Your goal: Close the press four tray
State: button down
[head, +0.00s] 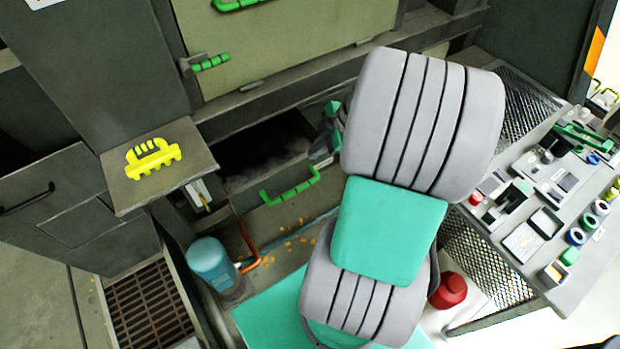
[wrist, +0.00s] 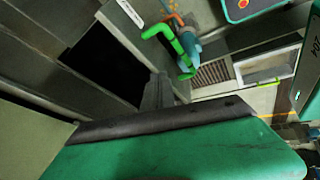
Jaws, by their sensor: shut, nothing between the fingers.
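The press tray (head: 238,197) is a dark grey drawer standing open below the pale green press door in the head view. Its dark inside shows, and a green bar handle (head: 290,187) is on its front. No number can be read on it. In the wrist view the green handle (wrist: 178,45) is beside the dark opening. My gripper (head: 325,140), teal and grey, is at the right end of the tray, partly hidden behind my arm. It is shut and empty. I cannot tell whether it touches the tray.
A blue cylinder (head: 216,265) and an orange pipe (head: 248,243) stand in front of the tray. A ledge with a yellow handle (head: 152,158) juts out at left. A control panel (head: 540,215) is at right, and a floor grate (head: 152,305) lies at lower left.

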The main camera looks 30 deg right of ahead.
jog(key=s+d+f+n+t, duration=0.1)
jog(key=s+d+f+n, duration=0.1)
jog(key=d+f, duration=0.2)
jog(key=n, duration=0.1)
send_near(300, 175)
jog(key=shift+y, duration=0.4)
jog(key=x, duration=0.4)
jog(key=shift+w+d+f, duration=0.1)
jog(key=shift+d+f, duration=0.15)
jog(key=shift+f, duration=0.15)
